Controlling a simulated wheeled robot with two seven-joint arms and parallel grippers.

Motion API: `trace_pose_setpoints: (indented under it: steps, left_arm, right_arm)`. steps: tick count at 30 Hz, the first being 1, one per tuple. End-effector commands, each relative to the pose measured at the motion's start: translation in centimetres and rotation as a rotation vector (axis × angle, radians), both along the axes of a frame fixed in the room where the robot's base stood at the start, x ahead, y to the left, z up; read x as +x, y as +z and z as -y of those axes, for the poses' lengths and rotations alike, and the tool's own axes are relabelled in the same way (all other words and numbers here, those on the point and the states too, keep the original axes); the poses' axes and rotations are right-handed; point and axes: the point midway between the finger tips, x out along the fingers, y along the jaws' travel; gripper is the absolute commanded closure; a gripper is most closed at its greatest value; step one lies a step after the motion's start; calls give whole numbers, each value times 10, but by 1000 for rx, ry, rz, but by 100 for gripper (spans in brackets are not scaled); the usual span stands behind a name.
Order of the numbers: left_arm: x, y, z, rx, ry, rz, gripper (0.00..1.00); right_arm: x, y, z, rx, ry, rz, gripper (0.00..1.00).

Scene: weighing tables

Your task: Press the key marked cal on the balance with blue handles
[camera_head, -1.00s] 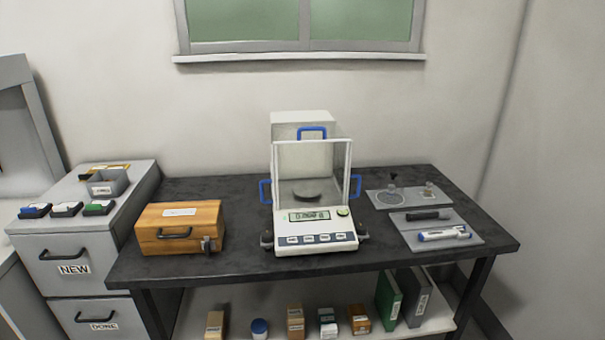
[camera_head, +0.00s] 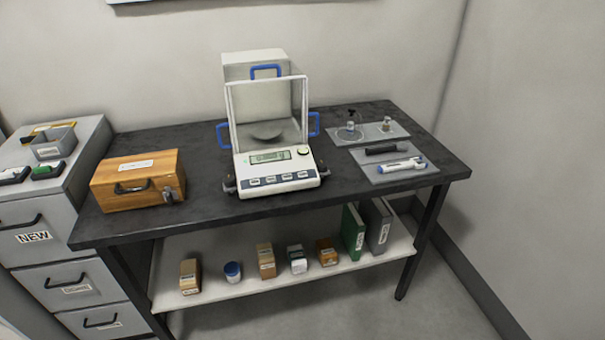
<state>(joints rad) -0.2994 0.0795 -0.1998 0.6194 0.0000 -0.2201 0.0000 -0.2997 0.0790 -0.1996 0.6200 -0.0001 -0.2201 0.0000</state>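Neither of my grippers is in view.
A wooden case (camera_head: 138,182) stands left of the balance. Grey trays with pens and small glassware (camera_head: 394,167) lie to the right. A drawer cabinet (camera_head: 40,217) stands at the left. The shelf (camera_head: 215,290) below holds boxes and binders. Table in front of the balance is a narrow clear strip.

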Motion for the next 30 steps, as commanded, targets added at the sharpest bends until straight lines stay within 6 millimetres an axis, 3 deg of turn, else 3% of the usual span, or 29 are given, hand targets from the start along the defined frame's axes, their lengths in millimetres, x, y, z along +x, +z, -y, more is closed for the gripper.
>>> trace_pose_setpoints:
  steps: [1, 9, 30]
  left_arm:
    - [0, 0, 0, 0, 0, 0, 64]
    - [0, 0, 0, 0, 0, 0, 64]
    - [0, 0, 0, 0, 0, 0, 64]
  right_arm:
    - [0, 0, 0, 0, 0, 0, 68]
    - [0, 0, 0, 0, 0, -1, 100]
    - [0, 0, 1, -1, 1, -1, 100]
